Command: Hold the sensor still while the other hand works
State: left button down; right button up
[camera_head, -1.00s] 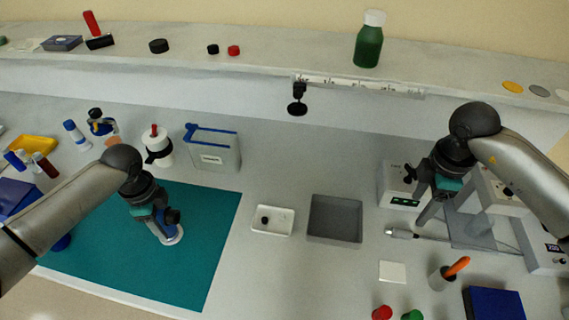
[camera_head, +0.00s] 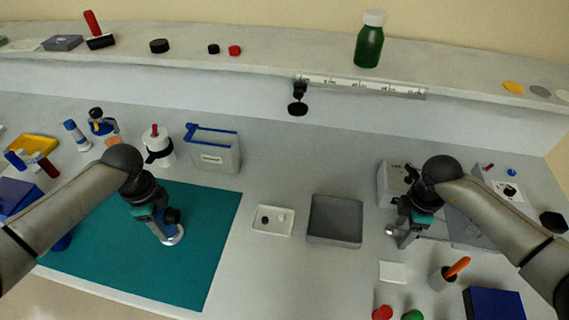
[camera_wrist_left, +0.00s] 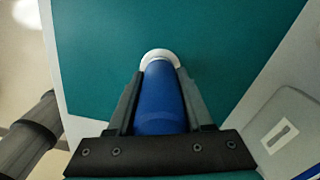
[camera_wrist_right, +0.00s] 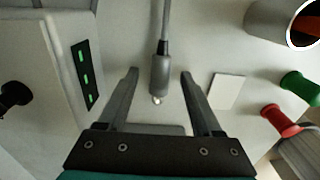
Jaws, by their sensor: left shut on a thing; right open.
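The sensor appears to be the blue cylinder with a white round end (camera_wrist_left: 160,100), upright over the teal mat (camera_head: 210,225). My left gripper (camera_head: 164,226) is shut on its blue body, one finger on each side; the white end shows beyond the fingertips in the left wrist view. My right gripper (camera_wrist_right: 160,75) is open and low at the right of the bench. A grey cable plug (camera_wrist_right: 159,76) lies between its spread fingers, with gaps on both sides. In the head view the gripper mostly hides this plug.
A white tray (camera_head: 259,231) with small parts and a grey bin (camera_head: 335,238) stand between the arms. An instrument with green lights (camera_wrist_right: 82,65) is beside my right gripper. A white card (camera_head: 393,272), a cup with an orange-handled tool (camera_head: 443,279) and red and green-capped items are in front.

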grip_shut()
dwell(0.5)
